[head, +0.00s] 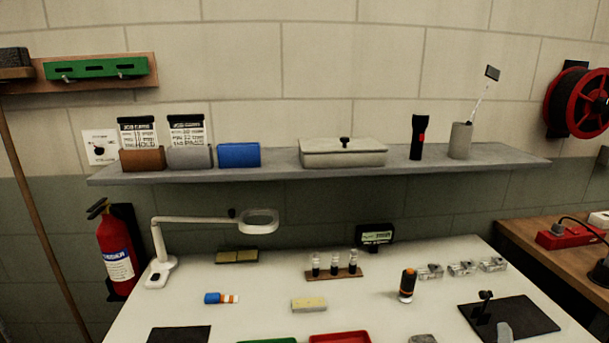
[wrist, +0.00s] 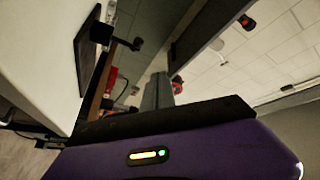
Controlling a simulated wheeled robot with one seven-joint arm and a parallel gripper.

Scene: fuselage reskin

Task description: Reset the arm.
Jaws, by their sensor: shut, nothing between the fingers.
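My gripper (wrist: 158,92) shows in the wrist view, with its purple housing (wrist: 200,150) across the bottom and its grey fingers pointing up from a black bar. The fingers are shut and hold nothing. They are in the air, and nothing touches them. The wrist picture is strongly tilted, with the white table (wrist: 35,60) at its left, apart from the fingers. My arm and gripper do not show in the head view.
The white table (head: 270,285) holds a magnifier lamp (head: 160,262), vial rack (head: 334,273), orange-topped bottle (head: 407,285) and black mat (head: 540,318). A grey shelf (head: 280,168) runs above it. A fire extinguisher (head: 117,255) hangs left; a wooden bench (head: 540,240) stands right.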

